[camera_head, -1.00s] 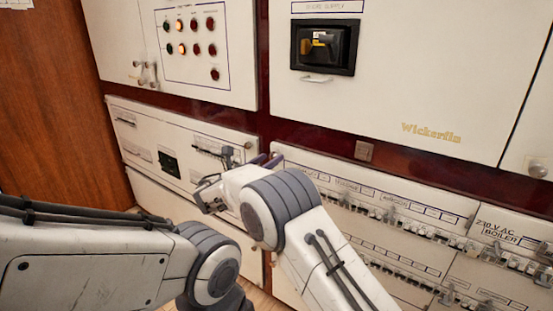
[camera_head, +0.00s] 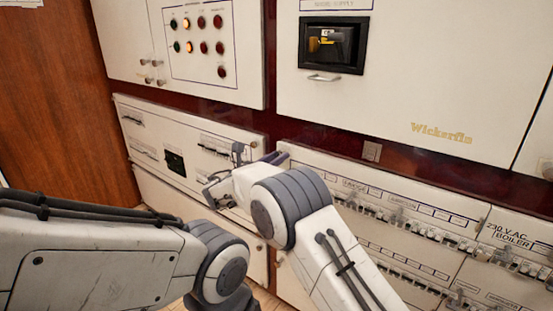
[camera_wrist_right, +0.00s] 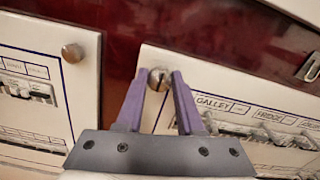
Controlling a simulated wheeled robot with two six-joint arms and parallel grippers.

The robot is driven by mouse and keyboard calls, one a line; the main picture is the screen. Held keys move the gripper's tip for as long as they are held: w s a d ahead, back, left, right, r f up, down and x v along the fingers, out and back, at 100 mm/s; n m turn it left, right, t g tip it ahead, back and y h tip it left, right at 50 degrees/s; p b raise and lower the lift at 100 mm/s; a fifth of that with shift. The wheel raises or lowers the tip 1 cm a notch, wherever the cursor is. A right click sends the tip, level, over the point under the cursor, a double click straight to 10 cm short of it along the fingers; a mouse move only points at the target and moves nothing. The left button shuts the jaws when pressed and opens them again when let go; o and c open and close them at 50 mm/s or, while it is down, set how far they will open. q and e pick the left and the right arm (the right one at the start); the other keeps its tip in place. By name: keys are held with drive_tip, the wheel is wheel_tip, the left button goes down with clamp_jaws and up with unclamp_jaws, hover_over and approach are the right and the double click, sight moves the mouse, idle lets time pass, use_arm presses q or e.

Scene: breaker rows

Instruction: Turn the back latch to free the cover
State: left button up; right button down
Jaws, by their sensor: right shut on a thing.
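A round metal latch (camera_wrist_right: 159,79) with a dark slot sits at the top left corner of the white breaker cover (camera_wrist_right: 240,92) in the right wrist view. The slot looks close to upright. My right gripper (camera_wrist_right: 155,85) is shut on the latch, with one purple finger on each side of it. In the head view, my right gripper (camera_head: 272,158) is at the top left corner of the cover (camera_head: 312,160), and the latch is hidden there. My left arm (camera_head: 95,260) shows at lower left, but its gripper is not visible.
A similar round knob (camera_wrist_right: 73,53) is on the neighbouring panel (camera_wrist_right: 30,110) to the left. A dark red strip (camera_head: 330,138) runs above the cover. A white upper panel (camera_head: 400,85) has a black-framed window (camera_head: 333,45) and small handle. Breaker rows (camera_head: 410,225) line the cover.

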drive_tip(key=shift+f+m+b, duration=0.15)
drive_tip(key=shift+m+b, duration=7.25)
drive_tip(key=shift+m, duration=1.3)
drive_tip(key=c, duration=0.5)
unclamp_jaws()
drive_tip(key=shift+c, duration=0.2)
drive_tip(key=shift+s, duration=0.15)
